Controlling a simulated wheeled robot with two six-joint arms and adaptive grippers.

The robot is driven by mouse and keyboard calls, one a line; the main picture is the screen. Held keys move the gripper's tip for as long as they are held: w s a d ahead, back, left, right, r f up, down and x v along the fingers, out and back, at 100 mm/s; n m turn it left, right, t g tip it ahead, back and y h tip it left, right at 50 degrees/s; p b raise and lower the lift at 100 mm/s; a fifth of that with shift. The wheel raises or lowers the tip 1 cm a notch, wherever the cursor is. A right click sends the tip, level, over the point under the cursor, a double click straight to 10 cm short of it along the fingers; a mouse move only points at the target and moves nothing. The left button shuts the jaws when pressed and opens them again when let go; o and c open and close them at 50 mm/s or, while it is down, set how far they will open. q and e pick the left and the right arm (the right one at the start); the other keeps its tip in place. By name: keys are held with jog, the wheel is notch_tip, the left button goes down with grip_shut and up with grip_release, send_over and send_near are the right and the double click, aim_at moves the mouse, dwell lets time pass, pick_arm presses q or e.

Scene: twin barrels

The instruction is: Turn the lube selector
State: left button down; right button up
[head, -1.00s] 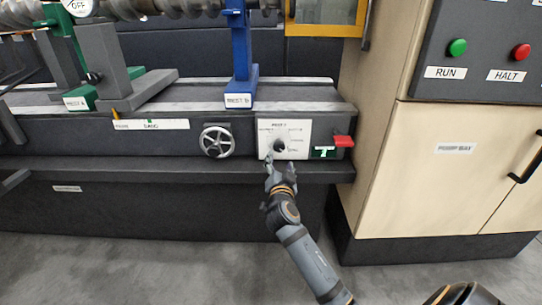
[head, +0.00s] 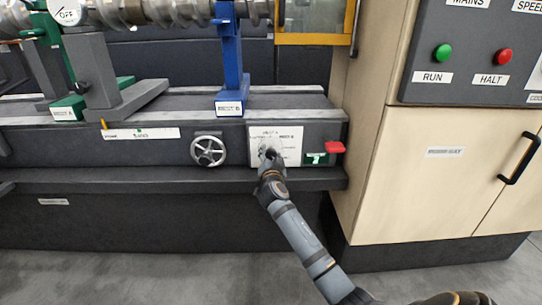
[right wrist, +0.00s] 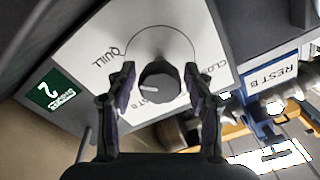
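The selector is a round black knob (right wrist: 160,82) with a short white mark, on a white label plate (head: 290,143) on the front of the machine bed. The wrist view shows the plate upside down, with QUILL, REST B and a partly hidden word starting CLOS around the knob. The knob's mark points to the left and slightly up in the wrist view. My right gripper (right wrist: 159,68) is open, with one finger on each side of the knob and small gaps visible. In the head view my right gripper (head: 268,158) largely hides the knob. My left gripper is not in view.
A spoked handwheel (head: 208,150) is left of the plate. A red lever (head: 334,148) and a green tag (head: 316,159) are to its right. The blue REST B stand (head: 230,70) rises above. A beige cabinet (head: 445,170) with RUN and HALT buttons stands at right.

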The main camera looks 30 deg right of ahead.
jog(key=c, duration=0.8)
jog(key=shift+c, duration=0.2)
